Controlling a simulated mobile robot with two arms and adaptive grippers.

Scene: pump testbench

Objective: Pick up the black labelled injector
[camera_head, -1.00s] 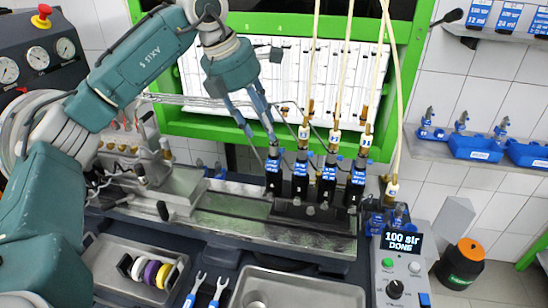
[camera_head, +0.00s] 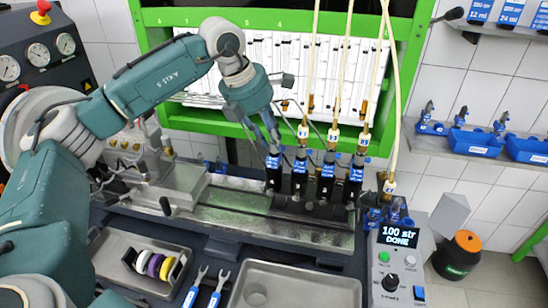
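Several black injectors with blue-and-white labels stand upright in a row in the test bench. The leftmost black labelled injector (camera_head: 273,180) has no hose seen on its top. Beside it stand a second (camera_head: 300,178), a third (camera_head: 327,180) and a rightmost injector (camera_head: 353,183). My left gripper (camera_head: 270,145) points down from above at the top of the leftmost injector, and its fingers overlap that top in view. I cannot tell whether they touch or grip it. My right gripper is not in view.
Pale hoses with brass ends (camera_head: 333,137) hang close to the right of my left gripper. One loose hose end (camera_head: 389,187) hangs further right. A metal tray (camera_head: 290,287) and a control box reading "100 str DONE" (camera_head: 400,262) are in front. Blue bins (camera_head: 475,142) stand on the right shelf.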

